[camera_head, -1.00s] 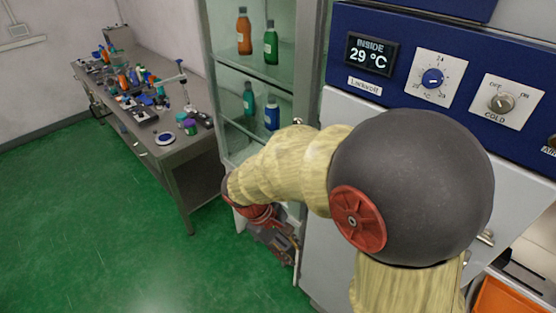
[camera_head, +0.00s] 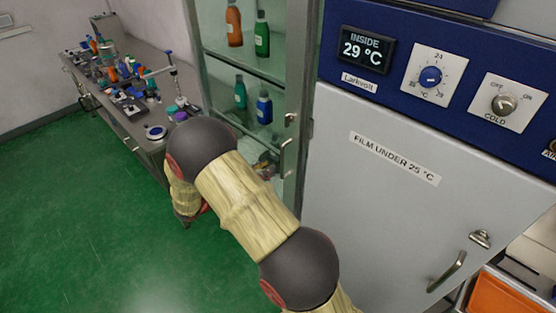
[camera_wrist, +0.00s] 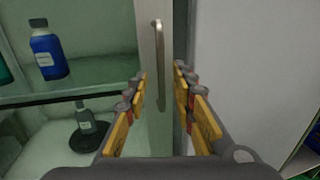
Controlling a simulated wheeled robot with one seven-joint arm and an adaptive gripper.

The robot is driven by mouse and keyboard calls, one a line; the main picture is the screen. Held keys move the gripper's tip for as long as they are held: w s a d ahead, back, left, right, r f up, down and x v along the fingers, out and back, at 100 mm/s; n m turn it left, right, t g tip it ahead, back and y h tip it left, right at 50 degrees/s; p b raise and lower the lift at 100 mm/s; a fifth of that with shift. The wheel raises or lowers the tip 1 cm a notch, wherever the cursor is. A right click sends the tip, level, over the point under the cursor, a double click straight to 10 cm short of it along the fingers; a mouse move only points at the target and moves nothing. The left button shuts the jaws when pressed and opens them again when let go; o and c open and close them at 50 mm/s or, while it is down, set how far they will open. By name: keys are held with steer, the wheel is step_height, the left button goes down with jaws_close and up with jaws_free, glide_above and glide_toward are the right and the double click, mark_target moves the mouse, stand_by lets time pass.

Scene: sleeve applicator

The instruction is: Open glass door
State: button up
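The glass door (camera_head: 243,85) of the tall cabinet looks shut, with shelves of bottles behind it. Its upright metal handle (camera_head: 287,150) is on the right-hand frame. In the wrist view the handle (camera_wrist: 159,62) stands on the grey door frame, in line with the gap between my fingers. My gripper (camera_wrist: 160,78) is open, with yellow-padded fingers on either side of that line. It holds nothing, and I see no finger contact with the handle. In the head view my arm hides most of the gripper.
A grey appliance (camera_head: 385,205) with a blue control panel (camera_head: 450,95) stands close on the right. A cluttered workbench (camera_head: 130,110) is on the left. Green floor (camera_head: 80,220) is clear in front of it.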

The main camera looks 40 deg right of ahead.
mark_target(282, 160)
steer(key=d, duration=0.5)
steer(key=s+d, duration=0.1)
steer(key=d, duration=0.1)
steer(key=shift+d+b, duration=0.25)
steer(key=shift+b, duration=0.05)
jaws_close()
stand_by(0.6)
